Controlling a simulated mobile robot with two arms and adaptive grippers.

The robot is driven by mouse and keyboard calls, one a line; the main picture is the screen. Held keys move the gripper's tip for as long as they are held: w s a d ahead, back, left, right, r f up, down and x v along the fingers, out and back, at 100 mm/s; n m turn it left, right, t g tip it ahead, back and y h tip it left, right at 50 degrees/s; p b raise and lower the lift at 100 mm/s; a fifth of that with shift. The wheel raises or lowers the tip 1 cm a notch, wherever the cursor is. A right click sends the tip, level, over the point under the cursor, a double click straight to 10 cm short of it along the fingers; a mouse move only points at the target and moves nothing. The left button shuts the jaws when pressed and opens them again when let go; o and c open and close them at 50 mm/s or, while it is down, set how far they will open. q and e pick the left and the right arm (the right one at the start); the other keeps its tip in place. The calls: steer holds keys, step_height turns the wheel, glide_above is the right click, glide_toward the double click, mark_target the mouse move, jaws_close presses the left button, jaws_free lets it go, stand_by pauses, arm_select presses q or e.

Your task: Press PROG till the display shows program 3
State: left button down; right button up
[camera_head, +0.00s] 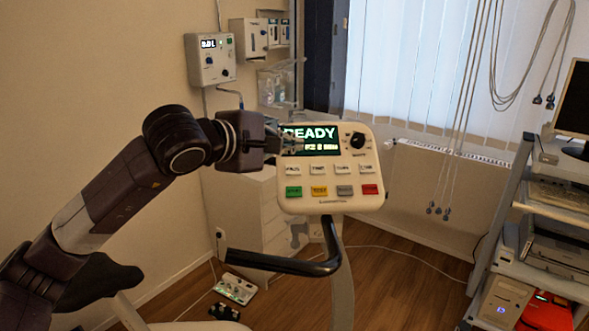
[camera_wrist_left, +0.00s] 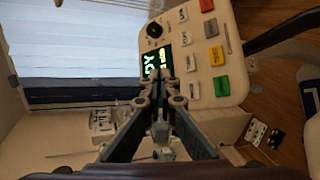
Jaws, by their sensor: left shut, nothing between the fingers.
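The white control panel (camera_head: 330,196) stands on a post in the middle of the head view. Its lit display (camera_head: 320,133) reads READY, with a small second line that looks like P2 and minutes, partly covered. The PROG button (camera_head: 293,169) is the leftmost white button below the display; it also shows in the left wrist view (camera_wrist_left: 193,90). My left gripper (camera_head: 292,143) is shut and empty, its fingertips in front of the display's left part, above PROG. In the left wrist view the fingertips (camera_wrist_left: 161,76) overlap the display's edge. My right gripper is not in view.
More white buttons and a coloured row with a green button (camera_head: 294,192) sit beside PROG. A black knob (camera_head: 357,140) is at the upper right. A black handlebar (camera_head: 290,263) runs below the panel. A shelf cart (camera_head: 512,235) stands right; cables hang by the window.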

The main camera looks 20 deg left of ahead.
mark_target(293, 170)
arm_select(q)
steer(key=shift+f, duration=0.15)
steer(key=w+f, duration=0.1)
steer(key=f, duration=0.1)
steer(key=w+a+f+b, duration=0.1)
steer(key=f, duration=0.1)
steer(key=w+f+b, duration=0.1)
steer(key=w+f, duration=0.1)
steer(key=shift+a, duration=0.2)
steer(key=shift+w+a+f+b, duration=0.1)
steer(key=shift+w+f+b, duration=0.3)
steer(key=shift+w+b, duration=0.2)
stand_by(0.8)
steer(key=shift+w+a+f+b, duration=0.2)
steer(key=shift+f+b, duration=0.1)
steer(key=shift+b, duration=0.2)
